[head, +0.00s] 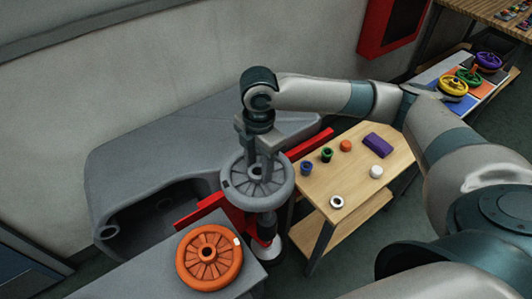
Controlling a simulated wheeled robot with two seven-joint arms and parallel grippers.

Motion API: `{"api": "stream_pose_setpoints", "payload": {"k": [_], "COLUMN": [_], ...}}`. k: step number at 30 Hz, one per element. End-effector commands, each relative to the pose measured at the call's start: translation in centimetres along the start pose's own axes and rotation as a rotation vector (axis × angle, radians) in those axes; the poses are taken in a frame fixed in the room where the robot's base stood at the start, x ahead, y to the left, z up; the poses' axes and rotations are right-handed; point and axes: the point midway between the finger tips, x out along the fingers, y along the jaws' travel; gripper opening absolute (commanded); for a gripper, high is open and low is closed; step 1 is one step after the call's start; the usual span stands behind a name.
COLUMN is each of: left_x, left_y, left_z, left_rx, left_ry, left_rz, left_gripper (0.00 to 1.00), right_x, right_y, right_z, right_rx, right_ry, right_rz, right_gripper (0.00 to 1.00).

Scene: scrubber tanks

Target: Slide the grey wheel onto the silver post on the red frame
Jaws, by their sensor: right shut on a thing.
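My right gripper (261,150) points down and is shut on the grey wheel (240,197), near the wheel's hub. The wheel is a round spoked disc, held roughly level over the red frame (310,145). The frame's red bars show on both sides of the wheel and below it. The silver post cannot be made out clearly; the wheel and gripper cover that area. A dark upright part (267,224) shows just under the wheel. I cannot tell whether the wheel is around the post or above it. My left gripper is not in view.
An orange wheel (223,274) lies on a grey top at the front. A wooden table (338,182) on the right holds small coloured parts, a white ring (337,202) and a purple block (378,145). A grey tank body (140,155) stands behind. Coloured wheels (453,85) sit far right.

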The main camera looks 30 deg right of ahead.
Motion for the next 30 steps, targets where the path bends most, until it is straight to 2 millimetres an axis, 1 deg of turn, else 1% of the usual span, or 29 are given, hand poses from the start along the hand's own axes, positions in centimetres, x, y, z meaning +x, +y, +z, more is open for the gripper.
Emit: {"api": "stream_pose_setpoints", "payload": {"k": [1,30], "left_x": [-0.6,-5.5], "left_y": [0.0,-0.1], "left_z": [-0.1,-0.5], "left_rx": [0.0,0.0], "left_ry": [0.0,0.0], "left_rz": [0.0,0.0], "left_gripper": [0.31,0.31], "right_x": [-0.3,1.0], "right_y": [0.2,1.8], "right_z": [0.1,3.1], "right_rx": [-0.063,-1.479], "right_ry": [0.0,-0.018], "right_rz": [0.002,-0.009], "right_gripper": [0.0,0.0]}}
